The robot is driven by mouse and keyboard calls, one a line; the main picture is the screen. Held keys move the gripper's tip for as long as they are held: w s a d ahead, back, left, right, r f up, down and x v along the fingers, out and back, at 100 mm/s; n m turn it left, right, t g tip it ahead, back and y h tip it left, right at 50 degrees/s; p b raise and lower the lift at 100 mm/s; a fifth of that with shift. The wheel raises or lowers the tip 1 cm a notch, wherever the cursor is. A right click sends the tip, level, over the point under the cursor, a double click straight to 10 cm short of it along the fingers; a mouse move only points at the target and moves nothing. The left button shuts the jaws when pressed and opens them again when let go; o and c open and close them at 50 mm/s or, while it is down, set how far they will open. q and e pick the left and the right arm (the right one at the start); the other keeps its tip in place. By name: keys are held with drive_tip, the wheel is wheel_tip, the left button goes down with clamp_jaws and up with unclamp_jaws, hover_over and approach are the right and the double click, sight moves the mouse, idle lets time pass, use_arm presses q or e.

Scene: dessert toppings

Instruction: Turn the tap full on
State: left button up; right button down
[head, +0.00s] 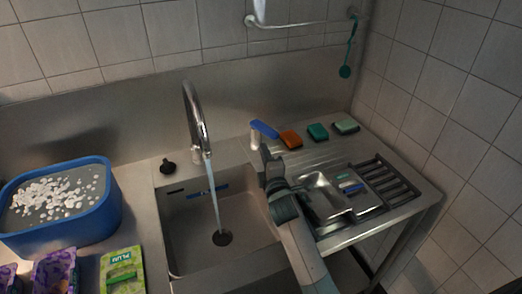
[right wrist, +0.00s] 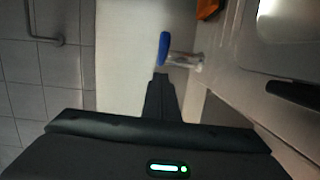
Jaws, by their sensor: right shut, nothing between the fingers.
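The chrome tap (head: 198,122) arches over the sink basin, and a stream of water (head: 213,190) runs from its spout to the drain. A blue lever (head: 264,129) tops a short pale post (head: 254,138) on the counter right of the spout. It also shows in the right wrist view, the blue lever (right wrist: 164,48) just past my fingertips. My right gripper (head: 265,153) is shut and empty beside the post, just below the lever; the wrist view shows its fingers (right wrist: 160,80) together. I cannot tell whether they touch it. My left gripper is out of view.
Orange (head: 291,139), teal (head: 318,132) and pale green (head: 346,125) sponges lie right of the lever. A metal tray (head: 322,198) and dark rack (head: 385,180) are on the right. A blue tub (head: 85,222) stands left. A black plug (head: 168,166) sits behind the sink.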

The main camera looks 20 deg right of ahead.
drive_tip(key=s+d+b, duration=0.1)
drive_tip(key=s, duration=0.6)
drive_tip(key=shift+s+b, duration=0.15)
drive_tip(key=shift+b, duration=0.15)
drive_tip(key=shift+d+r, duration=0.1)
